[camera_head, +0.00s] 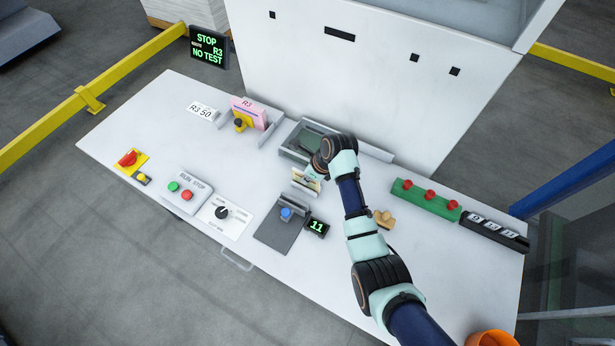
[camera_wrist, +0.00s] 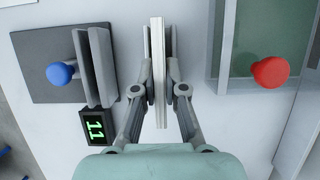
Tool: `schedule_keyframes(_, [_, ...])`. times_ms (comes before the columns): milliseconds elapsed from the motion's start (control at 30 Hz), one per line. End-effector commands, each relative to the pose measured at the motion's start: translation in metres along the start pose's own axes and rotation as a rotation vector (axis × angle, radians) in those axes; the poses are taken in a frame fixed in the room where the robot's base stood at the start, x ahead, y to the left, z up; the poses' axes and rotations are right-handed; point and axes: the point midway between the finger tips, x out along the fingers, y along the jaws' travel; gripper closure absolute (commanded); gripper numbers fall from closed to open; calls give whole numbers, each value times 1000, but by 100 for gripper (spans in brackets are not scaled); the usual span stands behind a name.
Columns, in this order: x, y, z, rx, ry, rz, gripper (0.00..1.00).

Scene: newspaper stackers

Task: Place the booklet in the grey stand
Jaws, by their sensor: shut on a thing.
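The booklet (camera_wrist: 157,35) is thin and pale, seen edge-on and upright in the wrist view. My gripper (camera_wrist: 158,75) is shut on it, with one finger pad on each side. In the head view the booklet (camera_head: 305,186) shows in part below my wrist, near my gripper (camera_head: 309,177). The grey stand (camera_head: 274,236) is a dark grey base with a blue knob and upright grey plates. In the wrist view the stand (camera_wrist: 35,42) lies to the left of the booklet, apart from it. Its plates stand on the side facing the booklet.
A black counter (camera_head: 317,227) reading 11 stands beside the stand. Behind my wrist is a grey-framed tray (camera_head: 290,152) with a green floor; a red knob (camera_wrist: 270,72) shows there. A pink booklet (camera_head: 249,111) stands in another holder. A green block (camera_head: 425,199) with red knobs lies right.

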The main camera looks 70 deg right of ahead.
Motion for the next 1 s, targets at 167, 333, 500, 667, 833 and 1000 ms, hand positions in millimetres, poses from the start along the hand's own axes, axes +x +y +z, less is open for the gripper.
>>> schedule_keyframes(167, [-1, 0, 1, -1, -1, -1, 100])
schedule_keyframes(333, [1, 0, 0, -1, -1, 0, 78])
schedule_keyframes(500, [1, 0, 0, -1, -1, 0, 64])
schedule_keyframes(667, [1, 0, 0, -1, -1, 0, 64])
schedule_keyframes(833, [-14, -1, 2, 0, -2, -2, 64])
schedule_keyframes(1000, [-56, -1, 3, -1, -4, -4, 64])
